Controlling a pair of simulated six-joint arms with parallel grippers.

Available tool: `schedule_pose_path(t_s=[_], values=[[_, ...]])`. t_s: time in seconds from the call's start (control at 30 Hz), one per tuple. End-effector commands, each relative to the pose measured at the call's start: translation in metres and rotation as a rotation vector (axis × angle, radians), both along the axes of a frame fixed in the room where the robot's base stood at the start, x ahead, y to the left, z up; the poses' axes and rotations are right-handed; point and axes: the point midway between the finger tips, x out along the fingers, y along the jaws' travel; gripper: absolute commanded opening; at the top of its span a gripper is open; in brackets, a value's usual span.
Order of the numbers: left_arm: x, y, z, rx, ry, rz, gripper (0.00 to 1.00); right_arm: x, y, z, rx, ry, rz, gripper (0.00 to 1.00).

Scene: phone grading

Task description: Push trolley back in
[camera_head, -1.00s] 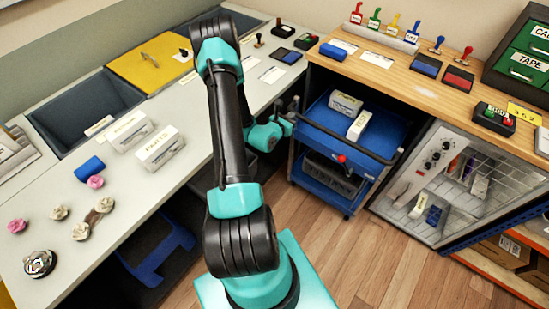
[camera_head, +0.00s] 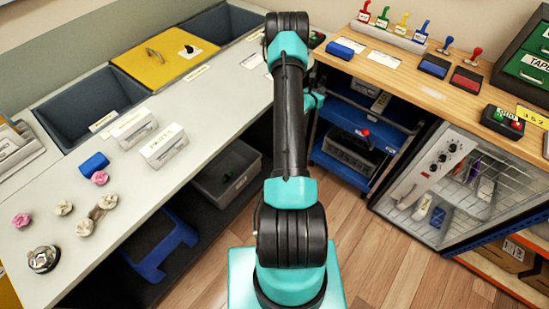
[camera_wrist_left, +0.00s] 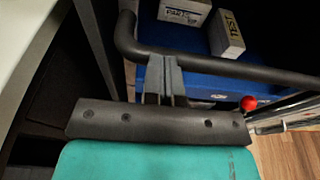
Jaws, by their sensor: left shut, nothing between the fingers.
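The blue trolley (camera_head: 347,118) stands in the gap between the grey bench and the wooden counter, with much of its top shelf under the counter. Its dark handle bar (camera_wrist_left: 240,69) faces me. My left gripper (camera_wrist_left: 160,62) is shut and empty, with its fingertips against or very near the bar towards its left end. In the head view the left gripper (camera_head: 316,100) is partly hidden by my arm. A box marked TEST (camera_wrist_left: 228,36) and another white box (camera_wrist_left: 184,11) lie on the trolley's top shelf. My right gripper is not in view.
The grey bench (camera_head: 205,110) is left. The wooden floor (camera_head: 365,245) in front is clear.

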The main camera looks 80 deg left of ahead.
Motion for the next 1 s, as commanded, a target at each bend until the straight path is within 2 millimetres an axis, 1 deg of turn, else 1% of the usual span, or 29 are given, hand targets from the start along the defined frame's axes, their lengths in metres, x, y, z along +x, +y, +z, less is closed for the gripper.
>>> schedule_pose_path(t_s=[0.03,0.13,0.43,0.57,0.67,0.83,1.0], values=[[0.001,0.006,0.002,0.006,-0.003,0.011,0.0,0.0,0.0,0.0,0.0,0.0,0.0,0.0],[0.001,0.007,0.002,0.006,-0.004,0.013,0.0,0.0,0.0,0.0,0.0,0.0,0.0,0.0],[0.002,0.006,0.002,0.005,-0.002,0.012,0.0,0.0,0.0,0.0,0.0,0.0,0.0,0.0],[-0.001,0.001,0.003,0.003,-0.002,0.009,0.0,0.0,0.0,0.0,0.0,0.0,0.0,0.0],[-0.005,-0.008,0.005,0.003,-0.002,0.003,0.0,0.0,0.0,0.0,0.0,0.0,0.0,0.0],[-0.015,-0.033,0.01,-0.001,-0.001,-0.011,0.0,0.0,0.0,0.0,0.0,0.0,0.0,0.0],[-0.039,-0.057,0.016,0.0,0.0,-0.01,0.0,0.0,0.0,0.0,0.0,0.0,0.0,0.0]])
